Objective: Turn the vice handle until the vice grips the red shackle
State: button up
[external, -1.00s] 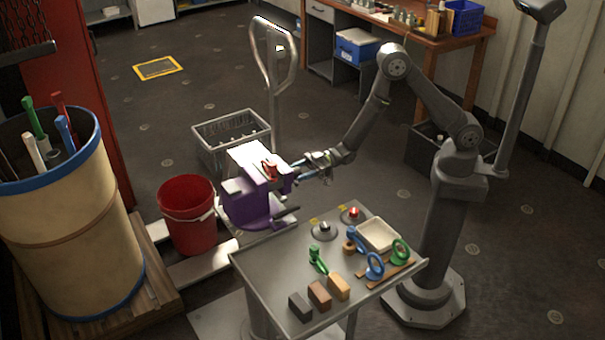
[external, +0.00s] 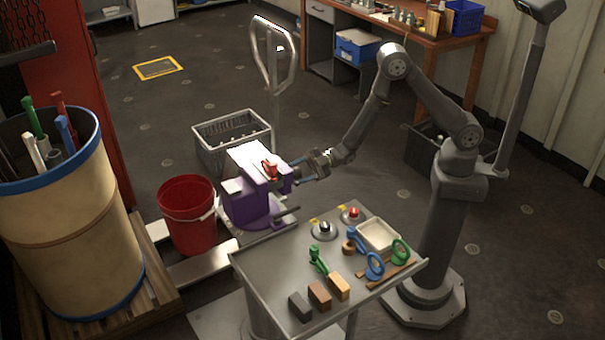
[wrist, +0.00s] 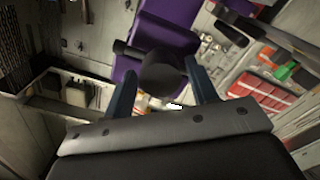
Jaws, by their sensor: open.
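The purple vice (external: 247,207) stands at the corner of the grey table, and it also shows at the top of the wrist view (wrist: 165,33). The red shackle (external: 270,169) sits upright at the top of its jaws; I cannot tell how tightly it is held. My gripper (external: 297,172) is at the right side of the vice. In the wrist view my gripper (wrist: 160,88) is open, with the dark round end of the vice handle (wrist: 160,72) between or just beyond its blue-grey fingers. Whether they touch it cannot be told.
The grey table (external: 262,262) carries a black button (external: 324,228), a red button (external: 353,213), a pale tray (external: 379,235), green and blue shackles, and several blocks. A red bucket (external: 188,222) and a grey crate (external: 232,138) stand on the floor beside the vice.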

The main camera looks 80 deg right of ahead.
jog(key=n, duration=0.3)
jog(key=shift+n, duration=0.4)
jog(key=n, duration=0.3)
jog(key=shift+n, duration=2.2)
jog(key=n, duration=0.3)
jog(key=shift+n, duration=0.4)
jog(key=n, duration=1.2)
